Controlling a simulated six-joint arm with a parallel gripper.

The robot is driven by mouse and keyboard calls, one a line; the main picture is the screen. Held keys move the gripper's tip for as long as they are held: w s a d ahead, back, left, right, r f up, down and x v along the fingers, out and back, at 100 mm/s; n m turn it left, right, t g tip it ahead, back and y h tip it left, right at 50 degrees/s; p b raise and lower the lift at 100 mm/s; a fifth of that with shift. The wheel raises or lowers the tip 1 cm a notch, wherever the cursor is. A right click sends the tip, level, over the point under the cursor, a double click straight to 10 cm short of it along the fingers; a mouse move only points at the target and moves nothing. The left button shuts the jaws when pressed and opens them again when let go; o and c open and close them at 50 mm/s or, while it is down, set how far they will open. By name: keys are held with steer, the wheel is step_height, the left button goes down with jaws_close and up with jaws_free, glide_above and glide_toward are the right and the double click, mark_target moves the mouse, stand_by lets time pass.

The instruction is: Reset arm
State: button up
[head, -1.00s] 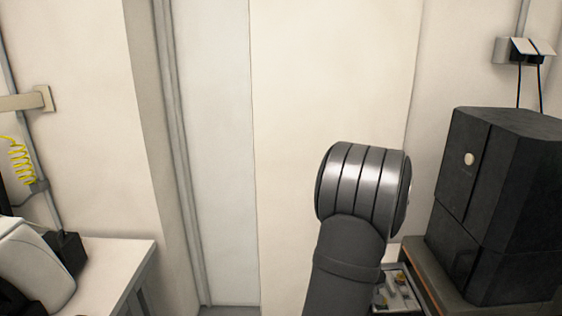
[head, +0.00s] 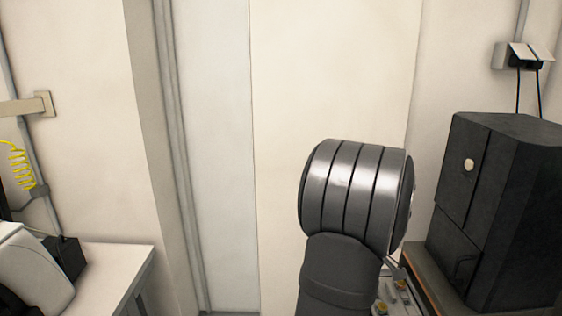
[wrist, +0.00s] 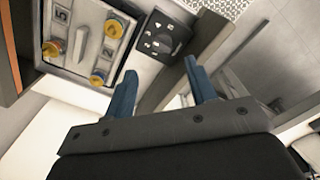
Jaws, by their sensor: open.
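My gripper (wrist: 162,88) shows in the wrist view. Its two blue fingers stand apart with nothing between them. The fingers point toward a dark grey rail and the gap beside a grey control panel. In the head view my arm's large grey joint stands upright right of centre, in front of the cream wall. The gripper itself cannot be made out in the head view.
A grey panel (wrist: 88,40) with brass-yellow fittings lies at the upper left of the wrist view, beside a black dial plate (wrist: 163,36). In the head view a black cabinet (head: 495,210) stands right of my arm. A white table (head: 110,265) is at left. The middle is clear.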

step_height(320, 180, up, 6)
steer(key=shift+a+r+t, duration=0.2)
steer(key=shift+a+t, duration=0.1)
steer(key=shift+t, duration=0.1)
stand_by(0.3)
stand_by(1.3)
